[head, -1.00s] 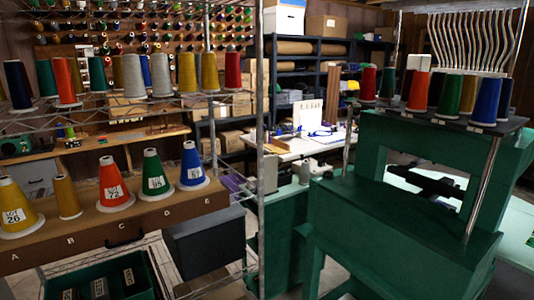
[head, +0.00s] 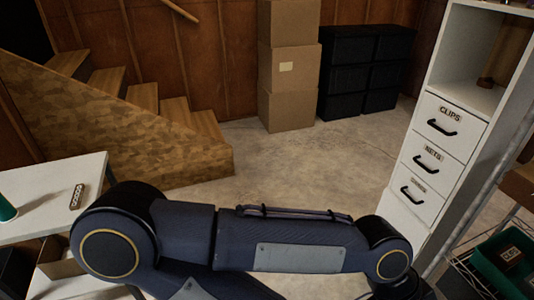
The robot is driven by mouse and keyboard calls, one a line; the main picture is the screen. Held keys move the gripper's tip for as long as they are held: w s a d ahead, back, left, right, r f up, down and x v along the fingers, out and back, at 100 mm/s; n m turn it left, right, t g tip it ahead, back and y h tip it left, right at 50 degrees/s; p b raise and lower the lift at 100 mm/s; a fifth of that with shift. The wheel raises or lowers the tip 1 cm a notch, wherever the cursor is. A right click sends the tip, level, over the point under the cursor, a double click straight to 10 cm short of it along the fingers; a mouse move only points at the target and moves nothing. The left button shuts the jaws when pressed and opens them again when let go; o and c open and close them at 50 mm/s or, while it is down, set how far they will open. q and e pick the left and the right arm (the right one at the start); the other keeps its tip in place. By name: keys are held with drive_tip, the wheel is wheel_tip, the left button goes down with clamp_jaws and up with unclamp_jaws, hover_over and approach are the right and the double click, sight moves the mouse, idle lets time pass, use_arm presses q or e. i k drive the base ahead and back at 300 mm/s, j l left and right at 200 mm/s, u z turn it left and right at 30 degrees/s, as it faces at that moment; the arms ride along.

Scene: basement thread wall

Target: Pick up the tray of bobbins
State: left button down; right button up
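A dark green tray (head: 486,268) sits on a wire shelf at the lower right edge of the head view, partly cut off. It holds at least one black piece with a pale label (head: 511,256); I cannot tell whether it holds bobbins. My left arm crosses the bottom of the view from left to right, its wrist end short of the tray. Its gripper fingers are below the frame. My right arm and gripper are not in view.
A white drawer cabinet (head: 433,158) stands left of the wire shelf. Stacked cardboard boxes (head: 288,55) and black bins (head: 365,72) stand at the back wall. Wooden stairs (head: 150,130) and a white table (head: 60,190) are at left. The concrete floor (head: 290,165) between is clear.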

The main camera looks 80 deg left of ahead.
sight(76, 201)
drive_tip(key=u, duration=4.35)
drive_tip(key=i+j+z, duration=0.15)
drive_tip(key=i+j, duration=0.6)
drive_tip(key=i+j+z, duration=0.15)
drive_tip(key=i+j, duration=0.65)
